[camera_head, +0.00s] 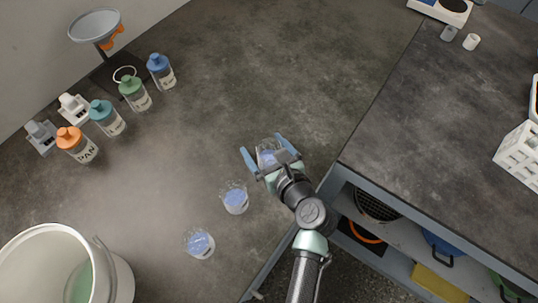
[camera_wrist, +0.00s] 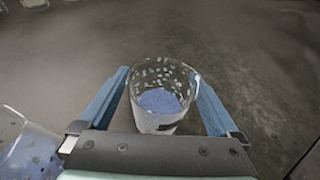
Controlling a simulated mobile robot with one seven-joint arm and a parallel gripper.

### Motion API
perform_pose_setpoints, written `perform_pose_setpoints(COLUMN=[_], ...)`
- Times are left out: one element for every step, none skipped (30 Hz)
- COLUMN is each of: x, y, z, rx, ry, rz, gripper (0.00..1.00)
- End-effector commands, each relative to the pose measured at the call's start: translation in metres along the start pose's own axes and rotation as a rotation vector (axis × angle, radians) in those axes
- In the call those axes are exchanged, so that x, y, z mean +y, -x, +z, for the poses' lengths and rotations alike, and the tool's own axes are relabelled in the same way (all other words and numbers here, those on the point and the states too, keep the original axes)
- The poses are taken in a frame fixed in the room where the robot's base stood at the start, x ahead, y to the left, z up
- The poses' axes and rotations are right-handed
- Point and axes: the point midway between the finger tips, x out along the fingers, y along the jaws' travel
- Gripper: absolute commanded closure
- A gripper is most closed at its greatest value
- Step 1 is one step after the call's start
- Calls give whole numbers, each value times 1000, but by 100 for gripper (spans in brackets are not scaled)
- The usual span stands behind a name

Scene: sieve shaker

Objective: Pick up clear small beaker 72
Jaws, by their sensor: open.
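A clear small beaker with blue contents (camera_head: 267,157) stands on the dark grey bench near its inner corner. It also shows in the wrist view (camera_wrist: 160,100), upright between the two blue fingers. My gripper (camera_head: 263,152) is open around this beaker, one finger on each side; in the wrist view the gripper (camera_wrist: 160,95) shows a gap on the left, and whether the right finger touches the glass is unclear. Two similar beakers stand to the lower left, a nearer one (camera_head: 235,198) and a farther one (camera_head: 199,243). I cannot read a number on any of them.
Several capped bottles, including an orange-capped one (camera_head: 76,144), stand at the left by a funnel stand (camera_head: 97,26). A white bucket (camera_head: 112,275) is at the lower left. A white rack (camera_head: 520,155) is at the right. The bench behind the gripper is clear.

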Motion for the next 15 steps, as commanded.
perform_pose_setpoints(x=[0, 0, 0, 0, 0, 0, 0, 0, 0, 0, 0, 0, 0, 0, 0], y=[0, 0, 0, 0, 0, 0, 0, 0, 1, 1, 1, 1, 1, 1, 1], z=[0, 0, 0, 0, 0, 0, 0, 0, 0, 0, 0, 0, 0, 0, 0], rx=[0, 0, 0, 0, 0, 0, 0, 0, 0, 0, 0, 0, 0, 0, 0], ry=[0, 0, 0, 0, 0, 0, 0, 0, -1, -1, -1, -1, -1, -1, -1], rz=[0, 0, 0, 0, 0, 0, 0, 0, 0, 0, 0, 0, 0, 0, 0], gripper=[3, 3, 7, 12, 18, 25, 30, 36, 43, 48, 54, 61, 66, 72, 79])
